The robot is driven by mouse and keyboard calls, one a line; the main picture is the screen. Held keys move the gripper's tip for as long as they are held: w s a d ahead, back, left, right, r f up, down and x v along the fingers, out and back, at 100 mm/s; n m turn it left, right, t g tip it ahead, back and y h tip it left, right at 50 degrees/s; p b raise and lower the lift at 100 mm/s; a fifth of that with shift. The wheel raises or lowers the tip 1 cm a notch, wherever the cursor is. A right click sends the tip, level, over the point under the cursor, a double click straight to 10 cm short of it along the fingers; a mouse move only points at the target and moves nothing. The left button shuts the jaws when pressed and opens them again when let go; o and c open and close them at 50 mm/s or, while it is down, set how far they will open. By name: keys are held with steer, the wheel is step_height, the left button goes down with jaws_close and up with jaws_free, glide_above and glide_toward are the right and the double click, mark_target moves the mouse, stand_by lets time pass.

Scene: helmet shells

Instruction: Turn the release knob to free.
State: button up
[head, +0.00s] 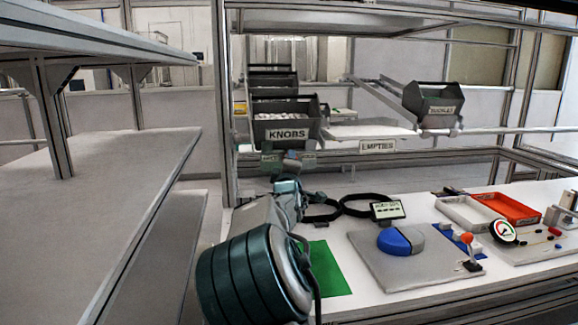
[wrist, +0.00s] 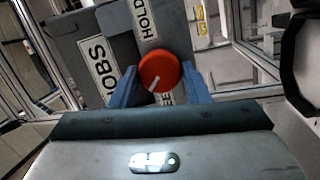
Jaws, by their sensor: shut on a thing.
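The release knob (wrist: 157,66) is a round orange-red dial with a white pointer mark, in the middle of the wrist view. The mark runs toward the lower left in that picture. My gripper (wrist: 160,82) has its two blue fingers on either side of the knob and is shut on it. A HOLD label (wrist: 145,18) is above the knob. Another label (wrist: 166,97) is below it, mostly covered, with only a letter or two readable. In the head view my gripper (head: 288,163) is just below the KNOBS bin, and the knob cannot be made out there.
The KNOBS bin (head: 287,122) sits on the rack just above my gripper. An EMPTIES label (head: 377,147) marks the shelf to its right. The bench below holds a grey board (head: 372,268) with a blue dome (head: 400,240), a red tray (head: 508,208) and a green mat (head: 328,268).

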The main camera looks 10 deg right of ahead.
steer(key=o, duration=1)
steer(key=shift+c, duration=0.2)
steer(key=p+v, duration=0.1)
steer(key=v, duration=1.2)
steer(key=shift+s, duration=0.4)
